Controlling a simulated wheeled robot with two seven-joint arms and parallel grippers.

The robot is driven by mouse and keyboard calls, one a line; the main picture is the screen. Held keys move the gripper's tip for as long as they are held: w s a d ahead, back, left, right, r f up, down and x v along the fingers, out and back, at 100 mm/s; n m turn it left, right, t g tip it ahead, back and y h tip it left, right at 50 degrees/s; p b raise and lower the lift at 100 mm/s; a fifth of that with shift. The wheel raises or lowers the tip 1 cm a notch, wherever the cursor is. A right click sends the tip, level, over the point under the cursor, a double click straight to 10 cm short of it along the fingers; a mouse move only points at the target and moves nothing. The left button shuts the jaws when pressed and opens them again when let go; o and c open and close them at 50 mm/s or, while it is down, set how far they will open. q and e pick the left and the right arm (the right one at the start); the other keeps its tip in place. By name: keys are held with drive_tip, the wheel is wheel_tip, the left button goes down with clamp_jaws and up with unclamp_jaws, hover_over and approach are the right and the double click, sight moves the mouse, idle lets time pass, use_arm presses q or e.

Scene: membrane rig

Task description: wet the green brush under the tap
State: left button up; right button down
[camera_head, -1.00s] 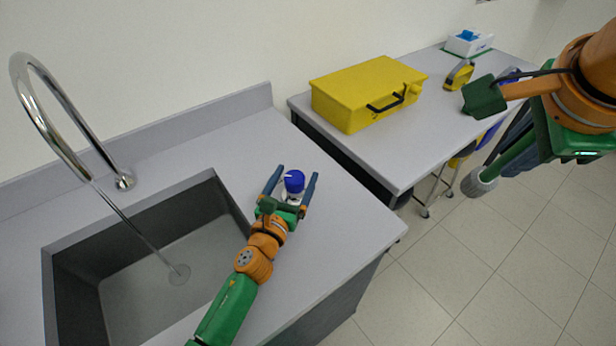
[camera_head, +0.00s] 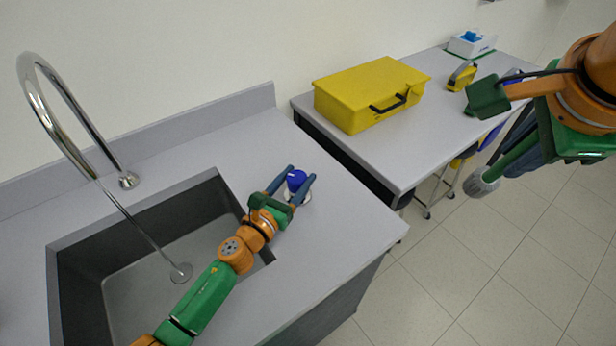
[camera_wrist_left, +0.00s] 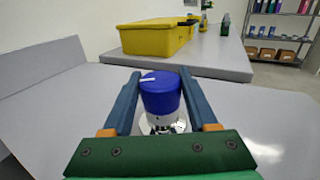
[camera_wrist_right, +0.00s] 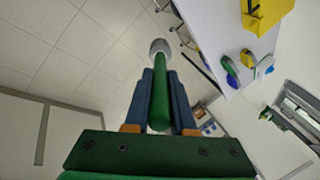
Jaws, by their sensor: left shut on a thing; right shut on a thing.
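The green brush (camera_head: 512,160) is in my right gripper (camera_head: 516,145), held over the floor at the right, its grey bristle head (camera_head: 482,186) pointing down-left. In the right wrist view the fingers (camera_wrist_right: 160,82) are shut on its green handle (camera_wrist_right: 160,105). The chrome tap (camera_head: 62,125) arches over the sink (camera_head: 135,255). A thin straight stream (camera_head: 135,222) runs from its spout to the drain. My left gripper (camera_head: 300,178) is shut on the blue-capped knob (camera_head: 296,180) on the counter, which shows between the fingers in the left wrist view (camera_wrist_left: 160,92).
A yellow case (camera_head: 365,90) stands on the second table (camera_head: 400,150), with a yellow tool (camera_head: 462,75) and a white box (camera_head: 470,44) further back. A gap separates the table from the sink counter (camera_head: 340,220). The counter's right part is clear.

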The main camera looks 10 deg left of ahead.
use_arm(q)
drive_tip(key=shift+a+f+m+g+h+b, duration=0.1)
drive_tip(key=shift+f+m+g+h+b, duration=0.15)
drive_tip(key=shift+m+g+h+b, duration=0.55)
use_arm(e)
drive_tip(key=shift+f, duration=0.65)
use_arm(q)
drive_tip(key=m+g+h+b, duration=0.2)
drive_tip(key=h+b, duration=0.1)
drive_tip(key=m+g+h+b, duration=0.2)
drive_tip(key=h+b, duration=0.1)
drive_tip(key=b, duration=0.1)
drive_tip(key=shift+m, duration=0.3)
drive_tip(key=shift+r+m+g+h+b, duration=0.15)
drive_tip(key=shift+m+g+h+b, duration=0.3)
drive_tip(key=shift+b, duration=0.35)
use_arm(e)
wheel_tip(320, 180, down, 9)
use_arm(q)
drive_tip(key=o, duration=1.4)
drive_tip(key=b+v, duration=0.4)
drive_tip(key=v, duration=0.6)
drive_tip(key=shift+s+a, duration=0.2)
drive_tip(key=shift+a, duration=0.2)
drive_tip(key=shift+s+a+r, duration=0.15)
drive_tip(key=shift+s+a, duration=0.15)
drive_tip(key=shift+a, duration=0.05)
use_arm(e)
drive_tip(key=shift+f, duration=2.15)
